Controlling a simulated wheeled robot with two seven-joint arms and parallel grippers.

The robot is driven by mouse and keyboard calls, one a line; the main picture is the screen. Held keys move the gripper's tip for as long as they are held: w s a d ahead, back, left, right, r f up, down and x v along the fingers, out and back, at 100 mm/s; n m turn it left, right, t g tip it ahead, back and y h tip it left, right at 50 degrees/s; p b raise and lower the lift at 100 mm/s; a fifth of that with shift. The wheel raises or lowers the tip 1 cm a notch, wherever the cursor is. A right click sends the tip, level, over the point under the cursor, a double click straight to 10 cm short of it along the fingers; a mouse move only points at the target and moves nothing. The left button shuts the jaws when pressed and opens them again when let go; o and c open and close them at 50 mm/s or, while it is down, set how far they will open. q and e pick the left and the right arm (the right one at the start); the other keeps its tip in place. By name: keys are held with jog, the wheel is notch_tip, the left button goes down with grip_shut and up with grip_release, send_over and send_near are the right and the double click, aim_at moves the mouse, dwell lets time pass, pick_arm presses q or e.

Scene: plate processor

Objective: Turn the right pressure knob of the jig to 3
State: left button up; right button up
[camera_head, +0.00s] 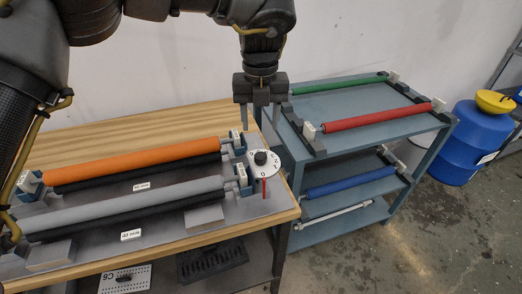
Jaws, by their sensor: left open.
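The jig (130,220) lies on the wooden table with an orange roller (130,161) and a grey roller (115,209) across it. At its right end is the right pressure knob (261,158), a black knob on a white numbered dial (266,173) with a red pointer mark below. The 0 and 1 show near the dial's lower part; the exact setting is hard to read. My left gripper (257,118) hangs fingers down above and behind the knob, open and empty, apart from it. My right gripper is not in the view.
A blue-grey shelf cart (355,108) with green, red and blue rollers stands right of the wooden table (90,140). A blue drum (470,140) with a yellow funnel stands farther right. The floor at the lower right is clear.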

aim_at(261, 155)
pick_arm(q)
notch_tip(261, 155, down, 10)
jog(key=shift+f+p, duration=0.2)
jog(key=shift+p, duration=0.35)
jog(key=c, duration=1)
